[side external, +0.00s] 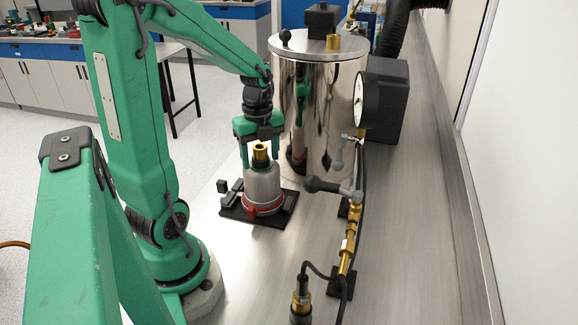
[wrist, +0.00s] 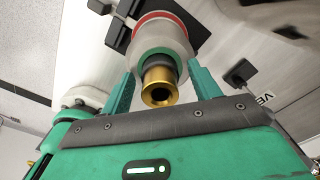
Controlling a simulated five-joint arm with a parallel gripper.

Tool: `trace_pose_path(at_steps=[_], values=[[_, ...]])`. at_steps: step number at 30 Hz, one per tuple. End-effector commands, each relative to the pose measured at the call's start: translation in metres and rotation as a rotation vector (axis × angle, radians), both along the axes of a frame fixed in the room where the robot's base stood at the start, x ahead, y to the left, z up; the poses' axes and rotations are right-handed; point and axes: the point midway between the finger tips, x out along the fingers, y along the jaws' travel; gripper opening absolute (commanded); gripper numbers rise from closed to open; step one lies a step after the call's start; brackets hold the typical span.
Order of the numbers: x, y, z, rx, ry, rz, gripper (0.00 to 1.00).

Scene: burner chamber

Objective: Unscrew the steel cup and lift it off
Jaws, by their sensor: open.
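The steel cup (side external: 262,183) stands upright on a black base plate (side external: 232,213) on the bench. It has a red ring (side external: 264,208) around its foot and a brass neck (side external: 261,152) on top. My gripper (side external: 259,148) is above the cup, with its green fingers on either side of the brass neck. In the wrist view the cup (wrist: 172,35) is seen from above, with the brass neck (wrist: 160,88) between the two open fingers. A gap shows beside the neck on both sides. Whether the fingers touch the cup's shoulder cannot be told.
A tall polished steel cylinder (side external: 318,110) stands close behind and right of the cup. A dial gauge (side external: 362,101), a lever with a black knob (side external: 322,185) and brass fittings (side external: 348,240) lie to the right.

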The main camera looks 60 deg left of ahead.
Motion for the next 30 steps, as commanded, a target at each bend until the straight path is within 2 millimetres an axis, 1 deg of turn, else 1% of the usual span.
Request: trace_pose_path(at_steps=[3,6,13,17,30], values=[[-0.0001,-0.0001,0.0,0.0,0.0,-0.074,0.62],[-0.0001,-0.0001,0.0,0.0,0.0,-0.112,0.62],[-0.0001,-0.0001,0.0,0.0,0.0,-0.128,0.62],[-0.0001,-0.0001,0.0,0.0,0.0,-0.167,0.62],[-0.0003,-0.0001,0.0,0.0,0.0,-0.488,0.62]])
